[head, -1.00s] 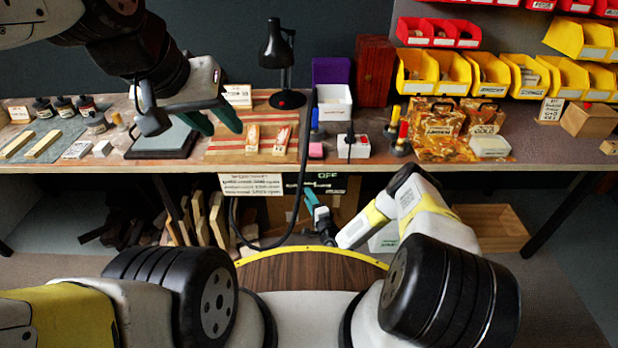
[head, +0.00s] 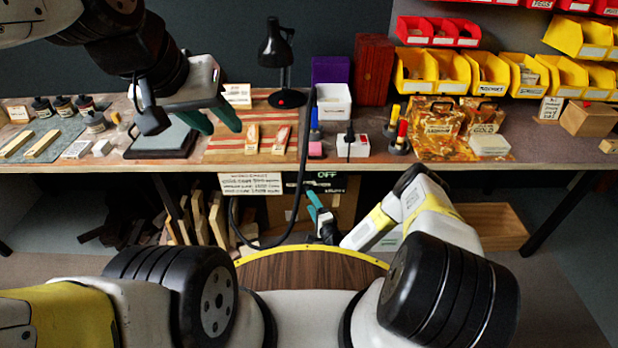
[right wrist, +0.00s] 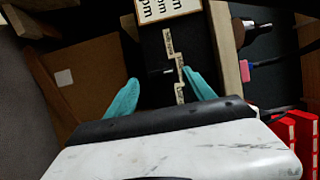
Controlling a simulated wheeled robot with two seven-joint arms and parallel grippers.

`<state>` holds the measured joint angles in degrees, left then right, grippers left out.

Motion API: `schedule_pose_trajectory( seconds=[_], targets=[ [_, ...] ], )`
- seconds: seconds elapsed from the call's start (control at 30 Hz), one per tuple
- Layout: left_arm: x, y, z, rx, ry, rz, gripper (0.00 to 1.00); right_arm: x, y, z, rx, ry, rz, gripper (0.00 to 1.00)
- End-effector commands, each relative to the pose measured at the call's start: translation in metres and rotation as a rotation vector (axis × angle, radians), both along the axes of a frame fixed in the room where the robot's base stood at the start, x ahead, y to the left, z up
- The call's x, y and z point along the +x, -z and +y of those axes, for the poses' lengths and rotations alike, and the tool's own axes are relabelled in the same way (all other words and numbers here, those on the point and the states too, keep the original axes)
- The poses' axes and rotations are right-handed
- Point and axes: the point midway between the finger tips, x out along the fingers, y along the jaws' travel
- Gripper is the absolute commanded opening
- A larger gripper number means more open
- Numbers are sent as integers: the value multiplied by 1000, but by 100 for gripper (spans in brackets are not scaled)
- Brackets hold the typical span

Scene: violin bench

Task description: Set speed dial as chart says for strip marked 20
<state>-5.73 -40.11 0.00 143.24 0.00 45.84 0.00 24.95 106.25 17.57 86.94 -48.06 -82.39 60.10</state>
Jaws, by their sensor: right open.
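My right gripper (head: 314,203) is under the bench's front edge, by a dark panel with a green-white OFF label (head: 327,175). In the right wrist view its teal fingers (right wrist: 160,75) are apart. Between and beyond them is the dark panel with small cream labels in a stepped row and a short pale bar, possibly the dial's mark. The dial's shape and setting are unclear. The chart (head: 250,185) hangs left of the panel; its text is too small to read. Marked wood strips (head: 252,138) lie on the bench; I cannot make out a 20. My left gripper (head: 212,122) is open and empty above the bench.
A black cable (head: 233,222) loops down in front of the bench left of my right gripper. Wood boards (head: 205,215) stand below, and a wooden crate (head: 492,225) lies right.

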Motion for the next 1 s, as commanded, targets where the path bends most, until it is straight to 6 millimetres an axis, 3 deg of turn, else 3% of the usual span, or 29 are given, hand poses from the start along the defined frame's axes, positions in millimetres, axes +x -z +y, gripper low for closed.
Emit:
schedule_pose_trajectory(
  seconds=[0.1, 0.3, 1.0],
  targets=[
    [0, 0, 0, 0, 0, 0, 36, -20, 1, -9, 1, 1, 4, 62],
    [0, 0, 0, 0, 0, 0, 36, -39, 0, -16, 0, 0, 0, 62],
    [0, 0, 0, 0, 0, 0, 36, -41, 0, -17, 0, 0, 0, 62]
  ],
)
